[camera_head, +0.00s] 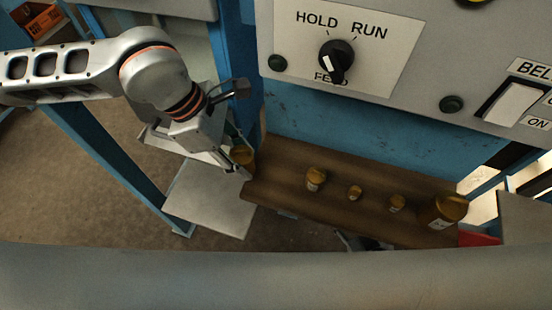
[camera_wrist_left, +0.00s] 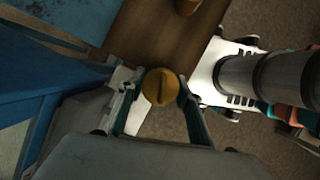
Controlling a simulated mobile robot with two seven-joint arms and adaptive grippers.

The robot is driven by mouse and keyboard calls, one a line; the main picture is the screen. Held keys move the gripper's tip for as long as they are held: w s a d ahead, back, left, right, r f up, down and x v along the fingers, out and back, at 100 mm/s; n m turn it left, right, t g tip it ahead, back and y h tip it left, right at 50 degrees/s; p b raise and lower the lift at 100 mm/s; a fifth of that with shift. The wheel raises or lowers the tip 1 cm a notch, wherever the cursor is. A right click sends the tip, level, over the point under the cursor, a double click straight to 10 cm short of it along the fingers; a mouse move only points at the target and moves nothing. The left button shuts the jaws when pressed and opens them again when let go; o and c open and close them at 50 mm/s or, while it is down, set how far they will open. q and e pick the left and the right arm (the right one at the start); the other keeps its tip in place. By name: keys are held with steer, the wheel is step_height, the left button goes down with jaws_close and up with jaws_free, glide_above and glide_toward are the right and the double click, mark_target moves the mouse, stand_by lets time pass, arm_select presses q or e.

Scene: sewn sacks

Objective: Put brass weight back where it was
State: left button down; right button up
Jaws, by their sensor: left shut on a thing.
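My left gripper (camera_head: 240,160) is shut on a brass weight (camera_head: 242,155) at the left end of the brown wooden shelf (camera_head: 285,165). In the left wrist view the weight (camera_wrist_left: 160,87) shows from above as a round, slotted brass top between the two fingers (camera_wrist_left: 158,98). It appears at the shelf's end edge; I cannot tell whether it touches the wood. Several other brass weights of different sizes stand in a row along the shelf, from a medium one (camera_head: 316,179) to the largest (camera_head: 448,210) at the right end. My right gripper is not visible.
A grey panel with a HOLD/RUN/FEED knob (camera_head: 336,60) and a white BELT switch (camera_head: 513,103) overhangs the shelf. A blue upright (camera_head: 236,60) stands by my left arm. A pale plate (camera_head: 210,200) lies lower left of the shelf. A red item (camera_head: 480,239) is at right.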

arm_select(q)
steer(key=d, duration=0.3)
steer(key=shift+d+r, duration=0.1)
steer(key=shift+d, duration=0.2)
steer(key=shift+d+p, duration=0.45)
steer(key=shift+d, duration=1.15)
steer(key=shift+d+f, duration=0.2)
steer(key=shift+f, duration=0.05)
steer(key=shift+a+f, duration=0.1)
steer(key=shift+f, duration=0.4)
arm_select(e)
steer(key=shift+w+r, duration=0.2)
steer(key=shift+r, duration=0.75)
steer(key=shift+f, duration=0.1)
arm_select(q)
steer(key=shift+f, duration=0.15)
steer(key=c, duration=1.4)
jaws_free()
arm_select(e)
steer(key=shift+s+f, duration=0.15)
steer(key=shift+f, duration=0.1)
